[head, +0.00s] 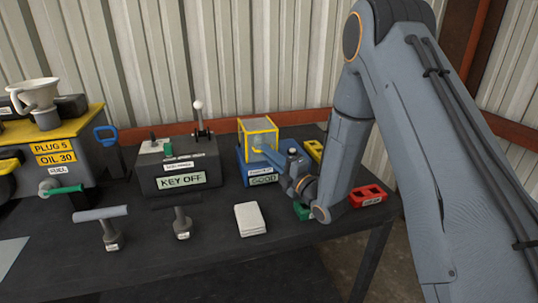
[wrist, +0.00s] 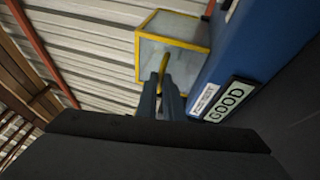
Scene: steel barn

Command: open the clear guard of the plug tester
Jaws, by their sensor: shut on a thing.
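The plug tester (head: 244,176) is a blue box on the dark bench, with a label reading "GOOD". Its clear guard (head: 258,127), a see-through box with yellow edges, stands over the tester's top; it also shows in the wrist view (wrist: 175,27). The guard appears down, though its lower edge is partly hidden by my gripper. My gripper (head: 260,150) reaches in from the right and is shut on the guard's yellow handle (wrist: 165,62). The two fingers show on either side of the handle in the wrist view. What is inside the guard is unclear.
Left of the tester stands a grey box with a "KEY OFF" display (head: 184,181) and an upright lever (head: 199,116). A white pad (head: 250,219) lies in front. A red block (head: 368,195) and a yellow block (head: 313,150) are near my arm. T-handled tools (head: 102,213) stand at left.

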